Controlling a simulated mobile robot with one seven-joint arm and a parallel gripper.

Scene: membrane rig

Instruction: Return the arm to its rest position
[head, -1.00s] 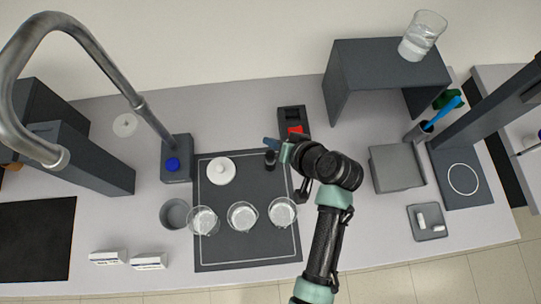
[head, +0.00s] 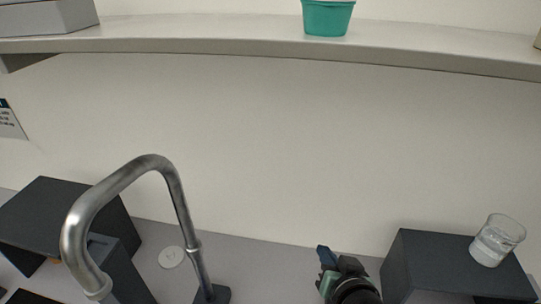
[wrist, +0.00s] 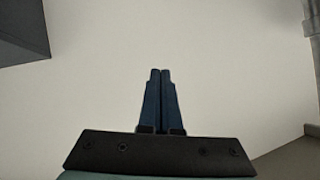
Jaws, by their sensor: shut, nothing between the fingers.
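My gripper (head: 323,254) shows at the bottom of the head view, raised in front of the pale wall. In the wrist view its two blue fingers (wrist: 160,100) are shut together with nothing between them. The wrist view shows mostly bare wall ahead of the fingertips. Most of my arm is below the edge of the head view.
A dark stand (head: 440,262) with a glass beaker (head: 497,240) on it is right of my gripper. A metal tap (head: 180,205) and a dark box (head: 55,215) stand left. A shelf (head: 220,47) with a teal pot (head: 327,16) runs above. The wall between is clear.

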